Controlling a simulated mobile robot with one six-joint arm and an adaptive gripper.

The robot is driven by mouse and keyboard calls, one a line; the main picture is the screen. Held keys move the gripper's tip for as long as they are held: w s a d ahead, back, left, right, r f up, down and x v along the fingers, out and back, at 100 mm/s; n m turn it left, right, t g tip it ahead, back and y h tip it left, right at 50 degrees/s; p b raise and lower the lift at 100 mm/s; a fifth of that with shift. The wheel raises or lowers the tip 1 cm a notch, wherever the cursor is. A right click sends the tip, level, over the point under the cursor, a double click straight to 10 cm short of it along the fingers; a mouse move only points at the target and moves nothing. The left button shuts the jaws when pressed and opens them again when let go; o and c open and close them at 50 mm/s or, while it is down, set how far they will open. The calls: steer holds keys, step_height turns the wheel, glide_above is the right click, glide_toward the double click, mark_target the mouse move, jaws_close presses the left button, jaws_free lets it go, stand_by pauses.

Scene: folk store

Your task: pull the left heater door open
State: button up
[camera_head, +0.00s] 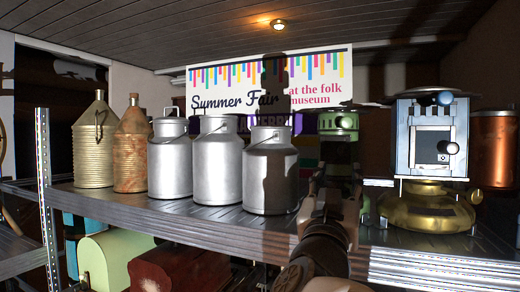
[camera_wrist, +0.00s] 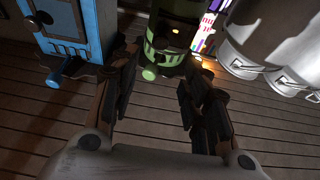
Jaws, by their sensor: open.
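Two heaters stand on the shelf. In the head view the left one is a green heater (camera_head: 338,121), largely dark in shadow, with its lower part partly behind my arm. In the wrist view the green heater (camera_wrist: 168,48) shows just beyond my fingers, with a small green knob (camera_wrist: 149,74) at its near side. I cannot make out its door edge clearly. The right one is a blue heater (camera_head: 432,135) on a round brass base; it also shows in the wrist view (camera_wrist: 68,28). My gripper (camera_head: 337,190) is open and empty, in front of the green heater; its fingers also show in the wrist view (camera_wrist: 158,74).
Silver milk cans (camera_head: 218,160) stand left of the green heater, the nearest (camera_head: 258,178) close to my arm. Two ribbed canisters (camera_head: 93,150) stand farther left. A copper vessel (camera_head: 495,148) is at the far right. Bare slatted shelf (camera_wrist: 90,115) lies around my fingers.

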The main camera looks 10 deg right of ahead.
mark_target(343, 151)
steer(key=p+x, duration=0.2)
steer(key=x, duration=1)
jaws_close()
stand_by(0.4)
